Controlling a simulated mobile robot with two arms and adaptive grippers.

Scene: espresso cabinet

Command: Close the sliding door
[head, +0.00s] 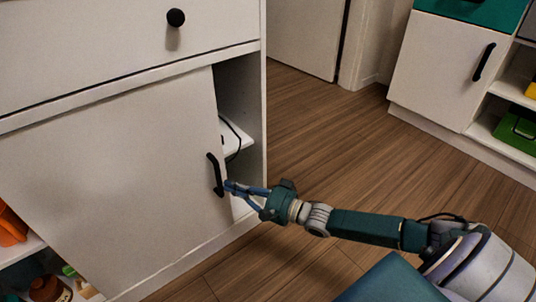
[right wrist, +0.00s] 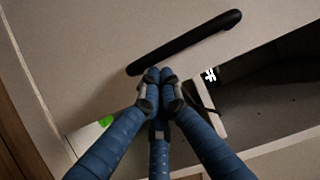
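The white sliding door (head: 115,170) covers the middle of the cabinet's lower part in the head view. An open gap (head: 238,105) shows at its right, and shelves show at its left. Its black bar handle (head: 215,174) is near the door's right edge; the handle also shows in the right wrist view (right wrist: 190,42). My right gripper (head: 230,186) is at the lower part of the handle, on its right side. In the right wrist view its blue fingers come together at the tips (right wrist: 157,76), right by one handle end. Contact is unclear. My left gripper is out of view.
A drawer with a round black knob (head: 176,17) is above the door. The right opening holds a white shelf (head: 236,138) with a black cable. An orange item (head: 10,226) and a brown jar (head: 48,289) sit at the left. Wooden floor (head: 315,150) is clear toward another cabinet (head: 440,65).

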